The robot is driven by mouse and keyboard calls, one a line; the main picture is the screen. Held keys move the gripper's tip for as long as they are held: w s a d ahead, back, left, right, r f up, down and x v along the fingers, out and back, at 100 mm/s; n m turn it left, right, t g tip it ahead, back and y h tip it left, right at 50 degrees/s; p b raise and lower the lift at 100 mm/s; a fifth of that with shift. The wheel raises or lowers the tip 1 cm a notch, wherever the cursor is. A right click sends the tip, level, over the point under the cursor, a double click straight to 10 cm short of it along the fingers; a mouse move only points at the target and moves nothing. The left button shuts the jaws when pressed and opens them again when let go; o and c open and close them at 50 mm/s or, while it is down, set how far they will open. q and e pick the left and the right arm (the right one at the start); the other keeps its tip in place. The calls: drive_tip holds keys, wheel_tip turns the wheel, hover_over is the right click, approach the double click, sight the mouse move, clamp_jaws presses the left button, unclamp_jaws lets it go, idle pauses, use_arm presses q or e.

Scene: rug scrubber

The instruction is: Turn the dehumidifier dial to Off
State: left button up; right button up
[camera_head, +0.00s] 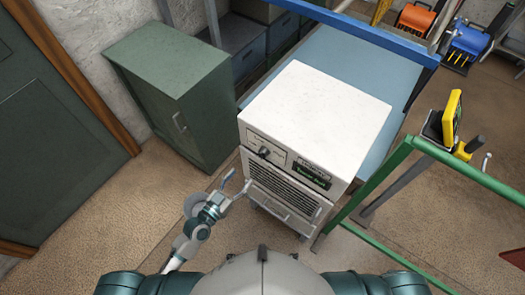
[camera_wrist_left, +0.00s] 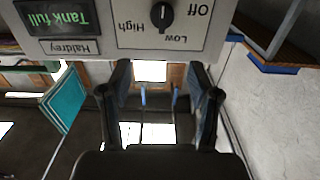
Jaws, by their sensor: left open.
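The white dehumidifier (camera_head: 315,115) stands upright in the middle of the head view. Its black dial (camera_head: 264,152) is on the upper left of its front panel. The left wrist view shows the dial (camera_wrist_left: 162,15) upside down, with Off, Low and High printed around it; I cannot tell for sure which label it points to. My left gripper (camera_head: 238,184) is open and empty, in front of the unit's front and below the dial. In the left wrist view its two fingers (camera_wrist_left: 161,78) are apart, with the dial beyond their tips, not touched. My right gripper is not in view.
A green cabinet (camera_head: 170,85) stands to the left of the dehumidifier. A green rail frame (camera_head: 400,155) with a yellow device (camera_head: 451,118) is at the right. A blue-topped table (camera_head: 345,65) is behind. The floor (camera_head: 90,235) at front left is clear.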

sight(260, 154)
use_arm(q)
drive_tip(key=p+x, duration=0.1)
drive_tip(key=x, duration=1.1)
drive_tip(key=shift+w, duration=0.3)
drive_tip(key=shift+w+d+f, duration=0.1)
drive_tip(key=shift+w+d, duration=0.25)
drive_tip(key=shift+d, duration=0.1)
drive_tip(key=shift+a, duration=0.15)
drive_tip(key=shift+a, duration=0.1)
drive_tip(key=shift+a, duration=0.15)
drive_tip(key=c, duration=1.1)
drive_tip(key=shift+s, duration=0.1)
drive_tip(key=shift+c, duration=0.2)
